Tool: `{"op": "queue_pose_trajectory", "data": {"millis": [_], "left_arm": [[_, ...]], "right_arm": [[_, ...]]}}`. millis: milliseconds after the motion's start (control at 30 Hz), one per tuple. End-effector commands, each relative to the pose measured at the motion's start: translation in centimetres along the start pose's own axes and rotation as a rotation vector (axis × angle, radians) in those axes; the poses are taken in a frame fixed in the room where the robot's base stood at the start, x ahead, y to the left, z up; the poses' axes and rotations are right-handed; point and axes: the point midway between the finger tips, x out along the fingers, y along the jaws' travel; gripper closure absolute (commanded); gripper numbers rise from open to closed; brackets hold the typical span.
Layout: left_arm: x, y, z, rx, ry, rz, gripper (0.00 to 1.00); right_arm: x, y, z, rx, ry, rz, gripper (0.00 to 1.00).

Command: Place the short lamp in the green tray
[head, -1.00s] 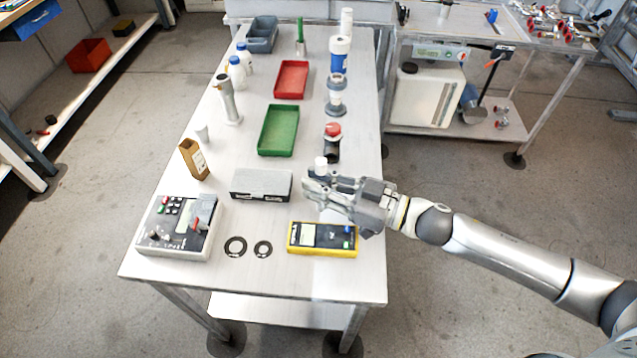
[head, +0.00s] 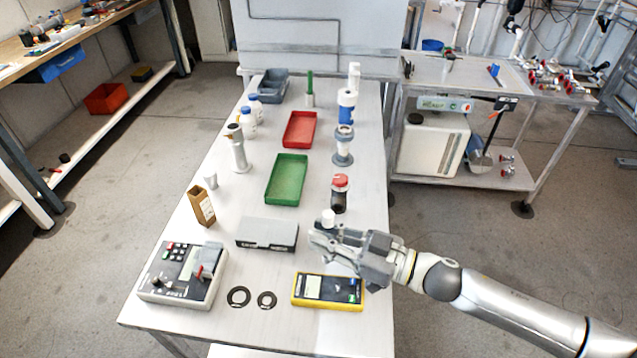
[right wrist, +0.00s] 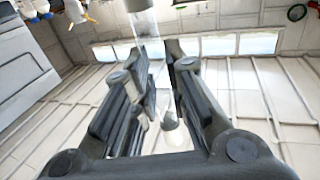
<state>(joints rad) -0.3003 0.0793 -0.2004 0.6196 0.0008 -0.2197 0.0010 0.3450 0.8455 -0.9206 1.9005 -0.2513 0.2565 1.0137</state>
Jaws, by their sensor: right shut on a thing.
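The green tray (head: 287,203) lies flat and looks empty in the middle of the table in the head view. My right gripper (head: 324,240) is nearer to me and to the right of it, beside the grey box. It is shut on a slim, clear tube with a white end, which I take for the short lamp (head: 328,217). Its white top stands above the fingers in the head view. In the right wrist view the clear tube (right wrist: 147,30) runs between the fingers (right wrist: 160,75). Its lower end is mostly hidden in the head view. My left gripper is out of view.
A red-capped dark jar (head: 340,194) stands between my right gripper and the far table. A grey box (head: 267,234), a yellow meter (head: 328,291) and a control box (head: 182,275) lie nearby. A red tray (head: 300,130) is behind the green one.

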Motion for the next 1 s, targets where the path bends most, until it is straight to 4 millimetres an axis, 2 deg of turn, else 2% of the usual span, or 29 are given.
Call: {"op": "queue_pose_trajectory", "data": {"millis": [267,433,567,767,1000], "left_arm": [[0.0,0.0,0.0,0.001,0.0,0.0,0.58],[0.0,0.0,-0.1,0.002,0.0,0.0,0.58],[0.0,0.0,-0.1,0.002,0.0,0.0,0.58],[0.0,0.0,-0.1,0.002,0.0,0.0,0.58],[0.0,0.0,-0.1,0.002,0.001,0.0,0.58]], "right_arm": [[0.5,-0.6,-0.3,0.003,0.003,0.017,1.0],[1.6,-1.7,-1.7,0.005,0.007,0.102,1.0],[1.6,-1.8,-3.2,0.007,0.006,0.226,1.0],[-0.9,0.1,-4.9,0.013,0.004,0.49,1.0],[-6.3,3.0,-5.4,0.013,0.0,0.785,1.0]]}}
